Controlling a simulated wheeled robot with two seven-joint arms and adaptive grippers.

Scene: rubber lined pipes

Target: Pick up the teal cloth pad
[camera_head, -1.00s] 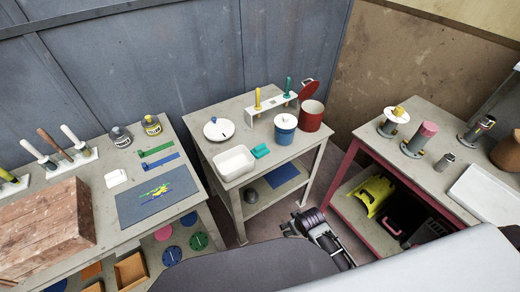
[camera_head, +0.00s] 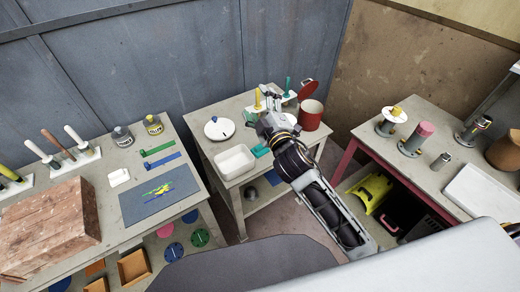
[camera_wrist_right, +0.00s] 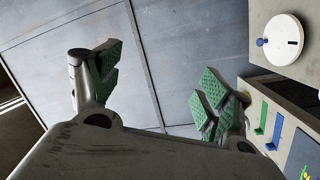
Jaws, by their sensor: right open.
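The teal cloth pad (camera_head: 261,151) lies on the middle table, just right of the white rectangular tub. It shows in the head view, small and close to my right arm; it does not show in the right wrist view. My right gripper (camera_head: 266,100) is over the middle table, beyond the pad and toward the white rack. In the right wrist view its two green-padded fingers (camera_wrist_right: 158,88) stand wide apart with nothing between them. My left gripper is out of view.
On the middle table (camera_head: 207,146) stand the white tub (camera_head: 235,162), a white round lid (camera_head: 219,129) with a blue knob and a red pot (camera_head: 310,115). Crowded tables stand left and right.

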